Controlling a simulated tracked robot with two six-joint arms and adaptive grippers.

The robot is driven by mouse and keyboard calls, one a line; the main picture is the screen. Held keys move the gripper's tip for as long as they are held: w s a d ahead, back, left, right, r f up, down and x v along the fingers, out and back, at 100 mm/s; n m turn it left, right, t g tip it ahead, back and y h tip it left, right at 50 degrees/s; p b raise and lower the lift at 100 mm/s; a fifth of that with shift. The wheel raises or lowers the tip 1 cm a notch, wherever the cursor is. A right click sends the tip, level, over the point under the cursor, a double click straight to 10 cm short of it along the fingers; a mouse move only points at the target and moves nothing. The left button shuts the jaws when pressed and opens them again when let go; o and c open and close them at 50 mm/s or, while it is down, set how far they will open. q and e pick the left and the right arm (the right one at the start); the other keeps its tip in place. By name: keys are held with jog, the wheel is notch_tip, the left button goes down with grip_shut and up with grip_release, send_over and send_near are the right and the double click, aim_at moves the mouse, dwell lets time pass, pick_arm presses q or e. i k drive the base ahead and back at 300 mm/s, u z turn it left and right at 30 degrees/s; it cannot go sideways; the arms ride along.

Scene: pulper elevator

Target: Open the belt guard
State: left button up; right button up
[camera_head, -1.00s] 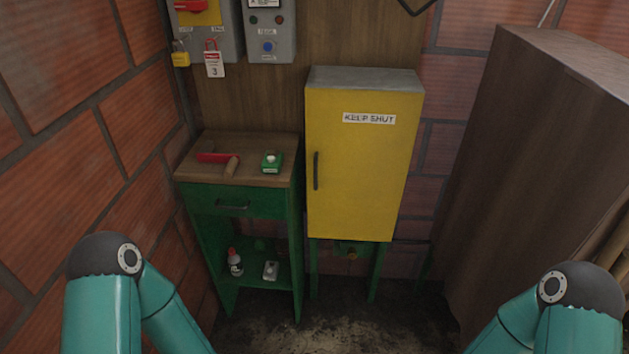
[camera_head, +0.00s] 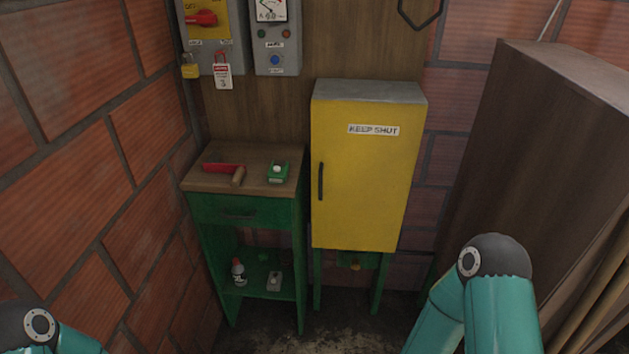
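The belt guard appears to be the yellow cabinet (camera_head: 365,190) on green legs, with a "KEEP SHUT" label (camera_head: 373,130) near the top of its door. Its door is closed. A dark vertical handle (camera_head: 321,181) sits on the door's left side. Parts of my two teal arms show at the lower left and lower right, in front of the cabinet and apart from it. Neither gripper is in the picture.
A green workbench (camera_head: 240,209) left of the cabinet holds a red-and-wood tool (camera_head: 238,177) and a small green box (camera_head: 278,172). A bottle (camera_head: 238,272) stands on its lower shelf. Switch boxes (camera_head: 276,38) hang above. A large brown wooden box (camera_head: 490,150) stands at right.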

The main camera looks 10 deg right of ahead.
aim_at(364, 155)
jog(key=u, duration=0.1)
jog(key=i, duration=0.85)
jog(key=z, duration=0.1)
